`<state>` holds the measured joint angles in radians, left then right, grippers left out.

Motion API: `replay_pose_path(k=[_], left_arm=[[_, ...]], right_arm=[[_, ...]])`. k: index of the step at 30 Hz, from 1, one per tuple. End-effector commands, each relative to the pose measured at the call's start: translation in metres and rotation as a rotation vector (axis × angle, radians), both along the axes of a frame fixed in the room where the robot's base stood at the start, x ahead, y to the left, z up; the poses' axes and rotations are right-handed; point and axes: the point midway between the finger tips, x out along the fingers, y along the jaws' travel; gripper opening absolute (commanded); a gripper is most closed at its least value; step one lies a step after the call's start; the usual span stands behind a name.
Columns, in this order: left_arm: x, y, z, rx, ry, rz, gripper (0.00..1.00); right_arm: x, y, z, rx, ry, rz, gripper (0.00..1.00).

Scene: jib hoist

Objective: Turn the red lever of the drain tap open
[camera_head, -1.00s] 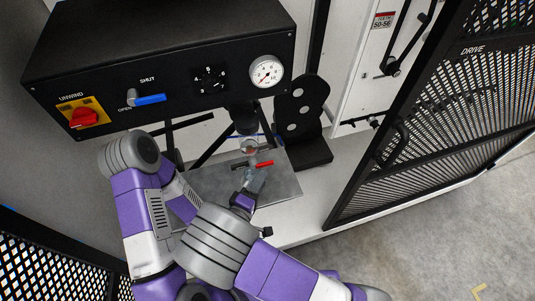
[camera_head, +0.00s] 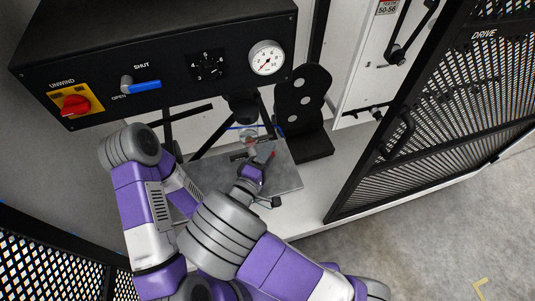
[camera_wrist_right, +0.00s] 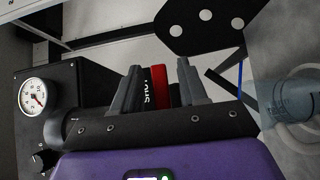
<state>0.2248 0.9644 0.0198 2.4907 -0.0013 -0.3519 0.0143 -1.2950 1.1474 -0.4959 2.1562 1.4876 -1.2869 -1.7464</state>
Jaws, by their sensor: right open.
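The red lever (camera_head: 271,154) of the drain tap is a small red strip in the head view, mostly hidden by my right gripper (camera_head: 265,156). In the wrist view, the red lever (camera_wrist_right: 159,84) stands between the two open fingers of my right gripper (camera_wrist_right: 158,82). A dark plate marked SHUT (camera_wrist_right: 147,93) also shows between the fingers. I cannot tell whether either finger touches the lever. The clear bowl (camera_head: 247,136) above the tap hangs beneath a black housing (camera_head: 243,106). My left gripper is out of view.
A black control panel (camera_head: 165,45) with a gauge (camera_head: 267,58), a blue lever (camera_head: 145,86) and a red knob (camera_head: 75,103) overhangs the left. A black plate with holes (camera_head: 302,100) stands right of the tap. A grey plate (camera_head: 285,182) lies below. An open mesh door (camera_head: 440,110) bounds the right.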

Motion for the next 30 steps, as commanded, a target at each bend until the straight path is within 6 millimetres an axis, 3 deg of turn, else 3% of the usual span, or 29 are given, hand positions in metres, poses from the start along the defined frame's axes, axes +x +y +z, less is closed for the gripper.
replay_pose_path(k=[3, 11, 20, 30], left_arm=[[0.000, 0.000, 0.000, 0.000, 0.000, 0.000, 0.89], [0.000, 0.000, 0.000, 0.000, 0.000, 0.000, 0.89], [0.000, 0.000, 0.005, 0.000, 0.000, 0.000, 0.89], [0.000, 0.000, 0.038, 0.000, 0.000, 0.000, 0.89]], right_arm=[[0.000, 0.000, 0.000, 0.000, 0.000, 0.000, 0.41], [0.000, 0.000, 0.000, 0.000, 0.000, 0.000, 0.01], [0.000, 0.000, 0.000, 0.018, 0.007, 0.000, 0.00], [-0.001, 0.000, -0.004, 0.192, 0.067, -0.003, 0.00]])
